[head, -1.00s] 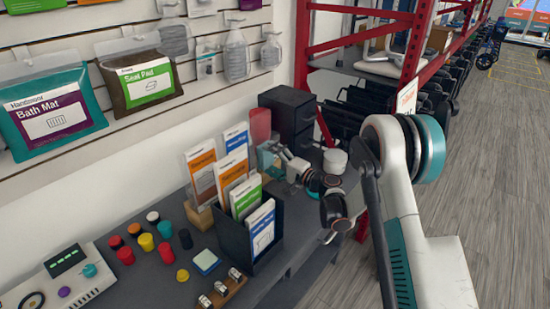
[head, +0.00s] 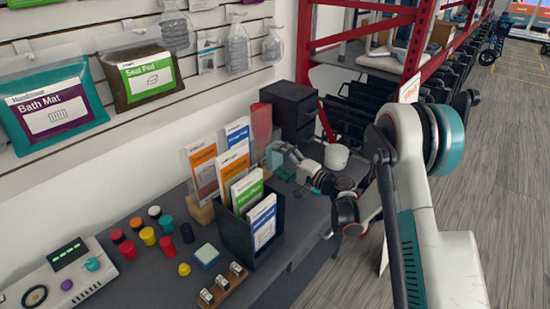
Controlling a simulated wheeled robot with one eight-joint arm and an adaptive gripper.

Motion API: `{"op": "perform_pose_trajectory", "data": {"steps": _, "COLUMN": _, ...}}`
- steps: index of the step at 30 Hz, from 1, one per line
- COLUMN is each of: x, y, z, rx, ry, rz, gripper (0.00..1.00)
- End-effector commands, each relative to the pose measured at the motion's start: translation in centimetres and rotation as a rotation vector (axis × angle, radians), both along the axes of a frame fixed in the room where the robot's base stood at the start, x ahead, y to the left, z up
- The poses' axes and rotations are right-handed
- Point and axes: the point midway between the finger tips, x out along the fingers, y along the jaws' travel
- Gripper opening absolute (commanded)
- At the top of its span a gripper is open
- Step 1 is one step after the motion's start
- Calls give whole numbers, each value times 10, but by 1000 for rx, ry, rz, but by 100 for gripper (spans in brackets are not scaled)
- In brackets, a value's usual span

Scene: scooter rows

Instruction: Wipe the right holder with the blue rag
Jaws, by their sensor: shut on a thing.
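My gripper (head: 278,158) is at the back of the dark counter, beyond the leaflet holders. It is small and partly hidden in the head view. It is shut on a teal-blue piece (head: 272,155) that looks like the blue rag. The right holder (head: 236,232) is a black open box with several upright leaflets, in front of my gripper and apart from it. The left holder (head: 200,212) has a wooden base and carries orange and blue leaflets. Its back part is hidden by the leaflets.
A red upright panel (head: 261,124), a black drawer unit (head: 293,112) and a white round container (head: 336,157) stand near my gripper. In front lie a blue-topped square pad (head: 206,255), a wooden block with metal pieces (head: 222,288), several coloured caps and a control box (head: 60,280).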

Motion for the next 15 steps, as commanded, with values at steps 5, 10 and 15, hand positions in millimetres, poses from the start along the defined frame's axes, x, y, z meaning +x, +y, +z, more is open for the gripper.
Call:
{"op": "perform_pose_trajectory", "data": {"steps": 5, "x": -9, "y": -12, "z": 0, "rx": 0, "ry": 0, "rz": 0, "gripper": 64}}
{"op": "perform_pose_trajectory", "data": {"steps": 10, "x": -10, "y": -13, "z": 0, "rx": 0, "ry": 0, "rz": 0, "gripper": 64}}
{"op": "perform_pose_trajectory", "data": {"steps": 15, "x": -10, "y": -13, "z": 0, "rx": 0, "ry": 0, "rz": 0, "gripper": 64}}
